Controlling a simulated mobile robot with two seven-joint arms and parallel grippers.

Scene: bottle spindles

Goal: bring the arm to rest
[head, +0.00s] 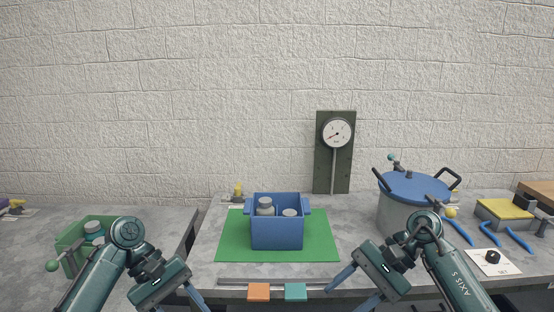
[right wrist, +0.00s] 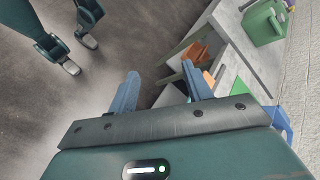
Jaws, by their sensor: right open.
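My right gripper (head: 362,291) is in front of the table's front edge, at the lower right of the head view. In the right wrist view its two blue fingers (right wrist: 160,92) are spread apart with nothing between them. My left gripper (head: 185,301) is at the lower left of the head view, in front of the gap between the tables. One blue finger of it shows and its tips run to the frame's bottom edge.
A blue crate (head: 277,236) with grey bottles stands on a green mat (head: 232,245). A green crate (head: 70,240) with bottles is on the left table. A lidded pot (head: 396,212), blue tools (head: 460,232) and a gauge (head: 337,133) are further right. Orange (head: 259,292) and teal (head: 296,292) tabs hang at the front edge.

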